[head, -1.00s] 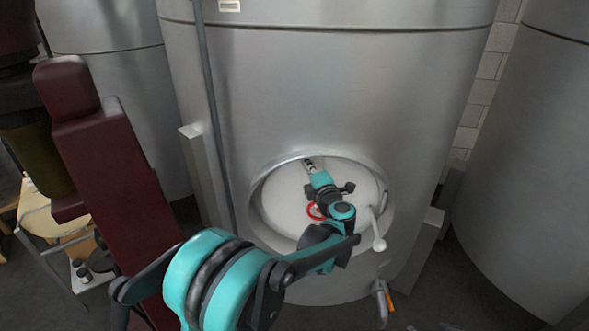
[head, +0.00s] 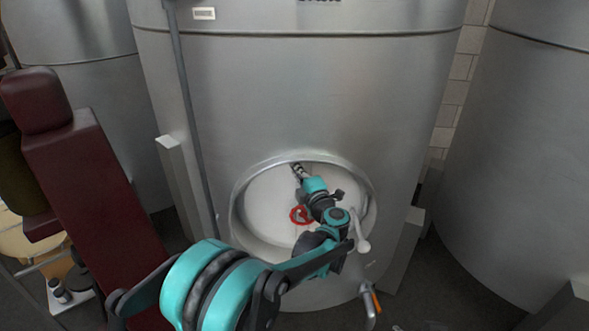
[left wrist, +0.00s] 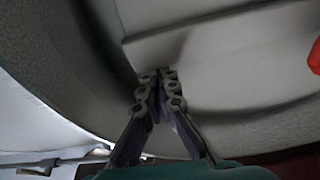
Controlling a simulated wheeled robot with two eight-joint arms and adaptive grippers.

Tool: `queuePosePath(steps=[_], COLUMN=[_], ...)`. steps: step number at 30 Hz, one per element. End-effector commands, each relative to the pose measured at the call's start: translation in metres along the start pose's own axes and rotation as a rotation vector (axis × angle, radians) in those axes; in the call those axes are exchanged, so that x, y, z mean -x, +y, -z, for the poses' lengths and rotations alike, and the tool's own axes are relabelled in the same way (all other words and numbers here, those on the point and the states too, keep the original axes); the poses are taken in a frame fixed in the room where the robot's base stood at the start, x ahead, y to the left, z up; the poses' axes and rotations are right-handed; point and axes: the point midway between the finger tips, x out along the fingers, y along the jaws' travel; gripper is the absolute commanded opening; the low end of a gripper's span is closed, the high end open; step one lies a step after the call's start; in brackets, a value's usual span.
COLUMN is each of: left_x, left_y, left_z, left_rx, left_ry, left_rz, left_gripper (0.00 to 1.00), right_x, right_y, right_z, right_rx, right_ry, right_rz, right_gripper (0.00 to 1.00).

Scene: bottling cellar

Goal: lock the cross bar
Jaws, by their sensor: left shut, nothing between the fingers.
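The round pale door (head: 262,212) sits recessed in the round opening low on the steel tank. A red handwheel (head: 299,216) is at its middle, partly behind my arm; a red piece of it (left wrist: 315,58) shows at the right edge of the left wrist view. My left gripper (head: 297,168) is at the upper part of the door, near the rim. In the left wrist view my gripper (left wrist: 158,75) is shut and empty, its tips close to a straight raised edge (left wrist: 210,25) across the pale surface. I cannot tell whether this edge is the cross bar.
A pale-knobbed handle (head: 362,244) stands out at the door's right side. A valve with an orange part (head: 374,300) sticks out below it. The steel tank (head: 300,95) fills the middle; another tank (head: 520,170) stands right.

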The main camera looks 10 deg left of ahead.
Motion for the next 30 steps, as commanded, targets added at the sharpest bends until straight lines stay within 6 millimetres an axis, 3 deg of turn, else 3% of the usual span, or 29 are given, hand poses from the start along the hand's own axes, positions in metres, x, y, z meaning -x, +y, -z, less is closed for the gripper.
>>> queuePosePath(steps=[1, 5, 18, 24, 30], left_x=[0.005, 0.021, 0.104, 0.118, 0.118], left_y=[0.001, 0.001, 0.0, 0.0, 0.0], left_z=[-0.008, -0.007, 0.001, 0.003, 0.004], left_rx=[0.0, 0.0, 0.002, 0.003, 0.003], left_ry=[-0.018, -0.018, -0.006, -0.002, 0.0], left_rz=[-0.001, -0.001, 0.001, 0.001, 0.001], left_gripper=[0.0, 0.0, 0.0, 0.0, 0.0], right_x=[0.0, 0.0, 0.0, 0.0, 0.0], right_y=[0.0, 0.0, 0.0, 0.0, 0.0], right_z=[0.0, 0.0, 0.0, 0.0, 0.0], right_rx=[0.0, 0.0, 0.0, 0.0, 0.0], right_ry=[0.0, 0.0, 0.0, 0.0, 0.0], right_rz=[0.0, 0.0, 0.0, 0.0, 0.0], right_gripper=[0.4, 0.4, 0.4, 0.4, 0.4])
